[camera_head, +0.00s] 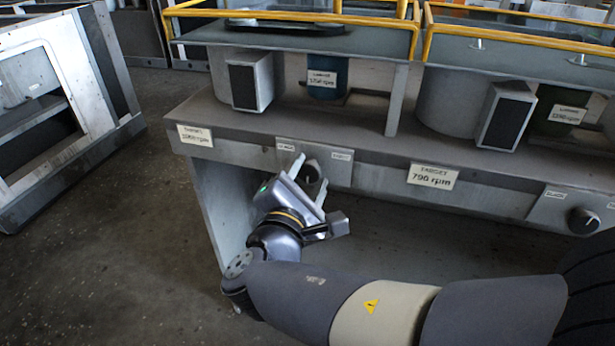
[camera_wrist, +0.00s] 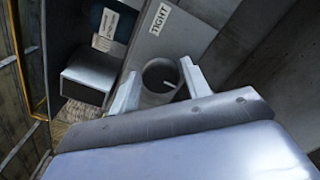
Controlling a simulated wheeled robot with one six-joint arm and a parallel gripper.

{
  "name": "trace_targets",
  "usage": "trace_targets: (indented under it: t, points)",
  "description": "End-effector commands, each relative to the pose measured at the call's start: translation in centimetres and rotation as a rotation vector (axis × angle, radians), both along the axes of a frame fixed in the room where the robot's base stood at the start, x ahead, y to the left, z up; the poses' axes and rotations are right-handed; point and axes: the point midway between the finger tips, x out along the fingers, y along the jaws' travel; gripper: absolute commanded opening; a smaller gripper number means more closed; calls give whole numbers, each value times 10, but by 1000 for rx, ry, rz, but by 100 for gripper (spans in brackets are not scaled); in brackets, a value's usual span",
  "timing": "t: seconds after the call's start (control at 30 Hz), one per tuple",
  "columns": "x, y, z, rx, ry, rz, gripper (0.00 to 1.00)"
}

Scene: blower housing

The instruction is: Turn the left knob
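The left knob (camera_head: 313,178) is a dark round knob on the grey front panel, partly hidden by my gripper. It also shows in the wrist view (camera_wrist: 160,76), with a pale mark on its face and a white label reading TIGHT (camera_wrist: 160,18) near it. My gripper (camera_head: 309,178) is at the panel with one finger on each side of the knob. In the wrist view its fingers (camera_wrist: 158,84) stand apart, with a small gap between the left finger and the knob. Whether the right finger touches it I cannot tell.
A second black knob (camera_head: 582,221) is at the panel's right. A sign (camera_head: 433,177) reads TARGET 796 rpm. A yellow-railed shelf (camera_head: 290,16) overhangs the housings above. A grey metal frame (camera_head: 50,100) stands on the left. The floor (camera_head: 130,240) between is clear.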

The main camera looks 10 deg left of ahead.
Motion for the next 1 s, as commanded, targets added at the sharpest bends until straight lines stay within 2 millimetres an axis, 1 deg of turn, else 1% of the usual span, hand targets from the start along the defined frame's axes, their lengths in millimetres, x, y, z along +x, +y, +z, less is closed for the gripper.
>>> trace_targets:
  t: [0.03,0.17,0.4,0.53,0.67,1.0]
  points:
    - [0,0,0,0,0,0,49]
    - [0,0,0,0,-1,-1,60]
    - [0,0,0,0,-1,0,60]
    - [-6,1,1,-1,-1,1,60]
    - [-22,3,2,0,-1,5,60]
    - [-78,8,2,-1,-1,6,60]
